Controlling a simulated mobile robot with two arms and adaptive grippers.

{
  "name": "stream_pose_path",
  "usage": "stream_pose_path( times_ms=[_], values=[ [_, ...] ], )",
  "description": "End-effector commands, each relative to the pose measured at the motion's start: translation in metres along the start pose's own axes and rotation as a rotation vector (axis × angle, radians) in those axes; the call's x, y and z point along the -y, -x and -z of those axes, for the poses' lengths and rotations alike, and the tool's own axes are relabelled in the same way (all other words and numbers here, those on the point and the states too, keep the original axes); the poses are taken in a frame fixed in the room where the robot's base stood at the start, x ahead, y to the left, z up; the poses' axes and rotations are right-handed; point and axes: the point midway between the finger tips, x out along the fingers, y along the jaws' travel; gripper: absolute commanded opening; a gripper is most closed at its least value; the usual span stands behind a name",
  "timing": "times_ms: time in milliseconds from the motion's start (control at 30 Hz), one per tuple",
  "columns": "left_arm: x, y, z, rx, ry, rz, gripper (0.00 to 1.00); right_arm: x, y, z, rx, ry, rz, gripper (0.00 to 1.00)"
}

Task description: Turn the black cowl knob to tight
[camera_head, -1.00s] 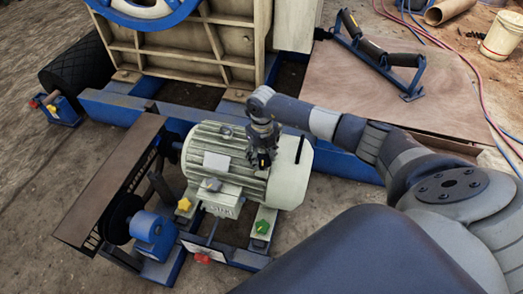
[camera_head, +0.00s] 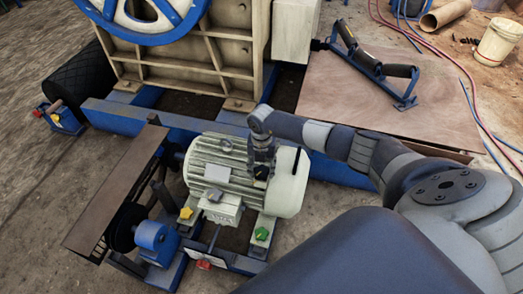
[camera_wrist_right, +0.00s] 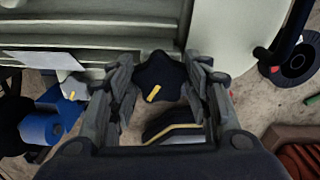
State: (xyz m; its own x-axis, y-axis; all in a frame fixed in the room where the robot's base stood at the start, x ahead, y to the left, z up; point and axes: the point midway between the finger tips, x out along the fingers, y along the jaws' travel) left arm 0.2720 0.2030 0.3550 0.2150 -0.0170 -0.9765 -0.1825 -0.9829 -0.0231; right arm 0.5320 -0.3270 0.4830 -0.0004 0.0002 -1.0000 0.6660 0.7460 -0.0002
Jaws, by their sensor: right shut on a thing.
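The black cowl knob (camera_wrist_right: 158,76) is star-shaped with a yellow mark. In the right wrist view it sits between the fingers of my right gripper (camera_wrist_right: 161,86), which is shut on it. In the head view, my right gripper (camera_head: 262,168) reaches down over the pale ribbed motor (camera_head: 226,166), at the edge of its smooth end cowl (camera_head: 289,188). The knob is mostly hidden there by the gripper. The yellow mark points down and slightly left in the wrist view. My left gripper is out of view.
Yellow (camera_head: 186,213), grey (camera_head: 214,195), green (camera_head: 262,234) and red (camera_head: 204,264) knobs are around the motor. A thin black lever (camera_head: 296,160) stands beside the gripper. A brown belt guard (camera_head: 118,190) is left, and the crusher frame (camera_head: 180,60) is behind.

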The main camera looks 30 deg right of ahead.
Motion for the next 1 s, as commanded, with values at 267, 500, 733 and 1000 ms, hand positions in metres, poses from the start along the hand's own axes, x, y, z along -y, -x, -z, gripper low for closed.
stream_pose_path(
  times_ms=[267, 500, 733, 1000],
  values=[
    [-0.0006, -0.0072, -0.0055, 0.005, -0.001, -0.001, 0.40, 0.0006, -0.0005, 0.0001, 0.000, -0.032, 0.001, 0.22],
    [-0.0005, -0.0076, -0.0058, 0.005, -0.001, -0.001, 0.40, 0.0005, -0.0006, 0.0001, 0.001, -0.032, 0.001, 0.22],
    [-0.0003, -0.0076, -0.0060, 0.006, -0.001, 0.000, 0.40, 0.0004, -0.0006, 0.0001, 0.000, -0.031, 0.001, 0.66],
    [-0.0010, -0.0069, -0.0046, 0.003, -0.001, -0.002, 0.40, 0.0002, 0.0004, -0.0001, 0.001, -0.031, 0.000, 0.66]
  ],
)
